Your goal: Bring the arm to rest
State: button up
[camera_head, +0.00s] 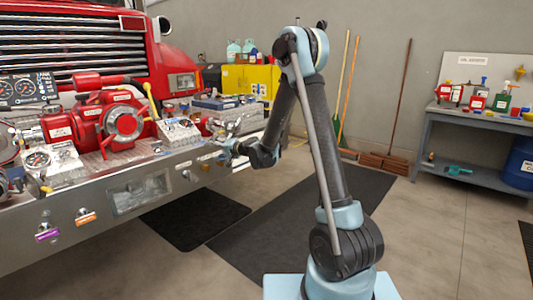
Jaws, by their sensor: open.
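My arm stands in the middle of the head view, its forearm folded down from a high elbow. My gripper (225,150) is at the lower left end of the arm, by the right part of the truck's bumper (90,222). It is small here and its fingers are hard to make out. It is open, and I see nothing held in it. I cannot tell whether it touches the bumper or the fittings there.
A red pump (108,120), gauges (38,158) and several fittings crowd the bumper deck. A yellow cabinet (252,78) and brooms (395,110) stand by the back wall. A grey workbench (480,122) with bottles is at right. Dark mats (270,232) cover open floor.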

jog(key=s+d+r+n+g+h, duration=0.1)
jog(key=s+d+r+n+h, duration=0.15)
jog(key=s+d, duration=0.7)
jog(key=s+d+r+n+g+h, duration=0.1)
jog(key=s+d+r+g+h, duration=0.15)
jog(key=s+d, duration=0.7)
jog(key=s+d+f+g+h, duration=0.1)
jog(key=s+d+f+h, duration=0.2)
jog(key=s+d, duration=0.9)
jog(key=s+d+f+g+h, duration=0.2)
jog(key=s+d+f+h, duration=0.2)
jog(key=s+d+f, duration=0.3)
jog(key=s+d+m, duration=0.1)
jog(key=s+d, duration=0.4)
jog(key=s, duration=0.4)
jog(key=shift+d+f, duration=0.15)
jog(key=shift+d, duration=0.2)
jog(key=shift+w+f, duration=0.2)
jog(key=shift+w, duration=0.25)
